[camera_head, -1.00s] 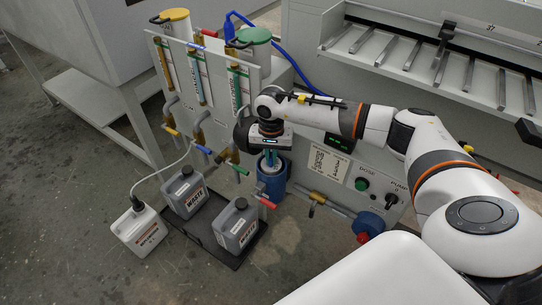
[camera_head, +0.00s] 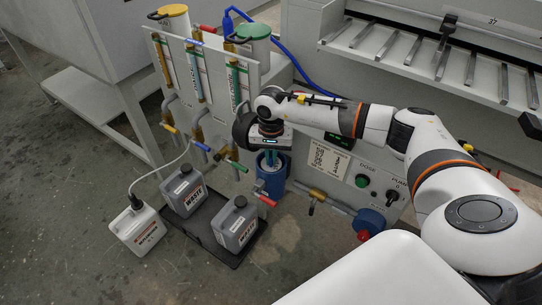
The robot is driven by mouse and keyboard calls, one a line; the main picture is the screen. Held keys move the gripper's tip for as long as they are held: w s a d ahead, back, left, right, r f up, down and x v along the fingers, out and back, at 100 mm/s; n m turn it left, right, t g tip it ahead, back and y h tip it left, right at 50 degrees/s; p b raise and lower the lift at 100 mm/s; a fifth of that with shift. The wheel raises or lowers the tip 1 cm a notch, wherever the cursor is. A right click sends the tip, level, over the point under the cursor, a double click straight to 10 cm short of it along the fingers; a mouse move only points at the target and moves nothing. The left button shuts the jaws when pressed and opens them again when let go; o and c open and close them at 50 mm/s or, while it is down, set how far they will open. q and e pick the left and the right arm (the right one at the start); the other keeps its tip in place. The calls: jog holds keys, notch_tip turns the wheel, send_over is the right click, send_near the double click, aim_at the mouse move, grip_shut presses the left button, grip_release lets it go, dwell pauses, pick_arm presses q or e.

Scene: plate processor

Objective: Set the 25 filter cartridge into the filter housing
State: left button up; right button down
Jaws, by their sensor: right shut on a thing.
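The blue filter housing (camera_head: 271,187) stands upright at the front of the machine, open at the top. My right gripper (camera_head: 268,156) points down directly above it, shut on the 25 filter cartridge (camera_head: 269,168). Only a small pale part of the cartridge shows, at the mouth of the housing. I cannot tell how deep it sits inside. The gripper's fingers partly hide it. My left gripper is not in view.
A panel with a dose button (camera_head: 362,181) and a pump switch (camera_head: 391,196) is right of the housing. A red-handled valve (camera_head: 266,200) is close in front of it. Two grey waste jugs (camera_head: 236,226) stand in a black tray (camera_head: 206,243). A white jug (camera_head: 137,229) is at left.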

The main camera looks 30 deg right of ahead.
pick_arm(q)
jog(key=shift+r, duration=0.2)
pick_arm(e)
jog(key=c, duration=0.8)
grip_release()
jog(key=shift+c, duration=0.2)
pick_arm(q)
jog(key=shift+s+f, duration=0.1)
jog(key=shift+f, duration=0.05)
pick_arm(e)
jog(key=shift+r, duration=0.15)
jog(key=shift+r, duration=0.15)
jog(key=shift+r+p, duration=0.85)
jog(key=shift+r, duration=0.15)
jog(key=shift+r+p, duration=0.6)
jog(key=shift+r, duration=0.35)
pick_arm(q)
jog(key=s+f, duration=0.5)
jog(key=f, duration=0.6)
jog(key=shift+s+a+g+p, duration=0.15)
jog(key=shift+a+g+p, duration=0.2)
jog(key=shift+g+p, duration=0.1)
pick_arm(e)
jog(key=shift+r, duration=0.75)
